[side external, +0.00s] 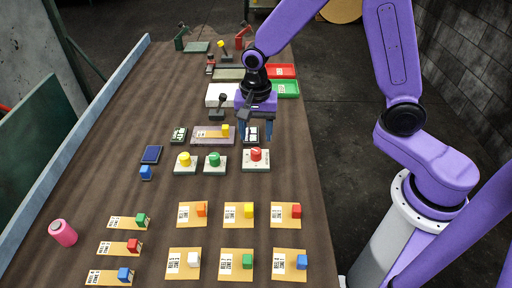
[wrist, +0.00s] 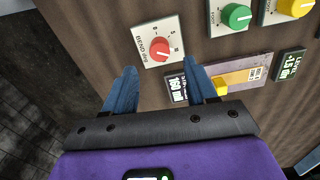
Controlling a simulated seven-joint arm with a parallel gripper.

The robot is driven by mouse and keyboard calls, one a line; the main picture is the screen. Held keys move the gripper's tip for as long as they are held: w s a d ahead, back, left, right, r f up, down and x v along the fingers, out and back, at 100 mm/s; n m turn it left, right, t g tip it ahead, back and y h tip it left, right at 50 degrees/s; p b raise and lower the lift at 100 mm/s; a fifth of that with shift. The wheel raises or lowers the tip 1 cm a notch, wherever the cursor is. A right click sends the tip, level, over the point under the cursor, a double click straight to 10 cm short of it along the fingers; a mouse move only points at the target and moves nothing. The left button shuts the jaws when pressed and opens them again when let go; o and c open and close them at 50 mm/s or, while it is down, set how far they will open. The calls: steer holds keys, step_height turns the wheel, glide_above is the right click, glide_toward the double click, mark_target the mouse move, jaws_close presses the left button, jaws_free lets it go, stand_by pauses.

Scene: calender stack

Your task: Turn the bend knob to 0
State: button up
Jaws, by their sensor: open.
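The bend knob is a red round knob on a square white plate (side external: 268,166) in the row of knobs in the side view. The exact setting of the knob is too small to tell. My gripper (side external: 255,137) is open and empty, with blue fingers pointing down just behind the knob plate. In the wrist view my gripper (wrist: 160,75) has its fingers apart, and the knob lies ahead of the gap between them, not touched.
A green knob (side external: 214,159) and a yellow knob (side external: 184,159) stand left of the red one. A small dark display (wrist: 177,88) lies close to my right finger in the wrist view. A yellow block (side external: 225,130) is on a nearby panel. Cards with coloured cubes fill the front.

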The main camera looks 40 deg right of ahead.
mark_target(256, 150)
steer(key=shift+f, duration=3.15)
steer(key=c, duration=1.1)
